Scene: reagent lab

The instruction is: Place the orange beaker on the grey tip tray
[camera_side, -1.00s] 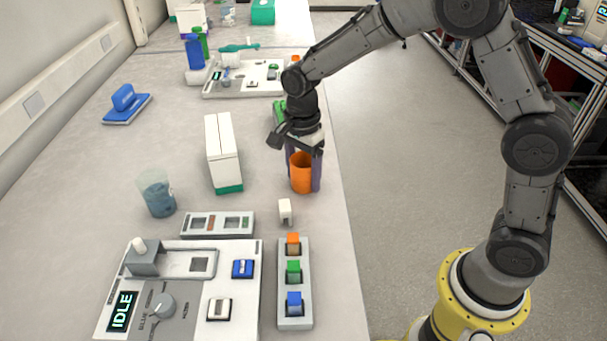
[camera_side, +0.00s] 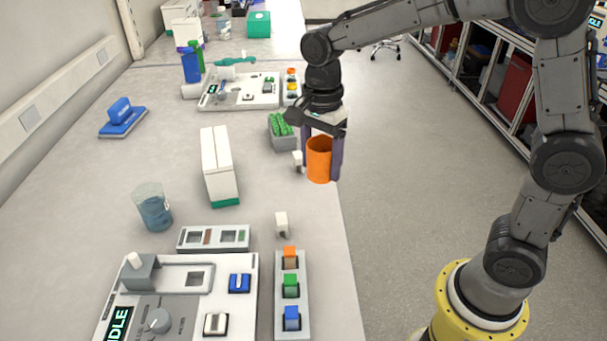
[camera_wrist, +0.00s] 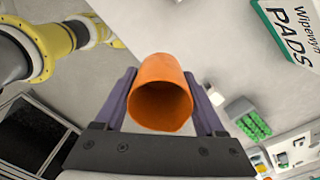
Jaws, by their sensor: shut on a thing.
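The orange beaker (camera_side: 319,160) is upright between the two purple fingers of my gripper (camera_side: 321,157), which is shut on it. It is held near the right edge of the bench and seems raised above it. In the wrist view the beaker (camera_wrist: 162,90) sits between the fingertips (camera_wrist: 162,98), and I see into its open mouth. The grey tip tray (camera_side: 284,142), filled with green tips, stands on the bench just left of and behind my gripper. The tray also shows right of the gripper in the wrist view (camera_wrist: 237,107).
A white-and-green box (camera_side: 219,170) stands left of the beaker. Small white pieces (camera_side: 281,222) stand near the bench edge. A glass beaker with blue liquid (camera_side: 153,208) is farther left. A control panel (camera_side: 176,297) and a rack of coloured blocks (camera_side: 291,330) lie in front.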

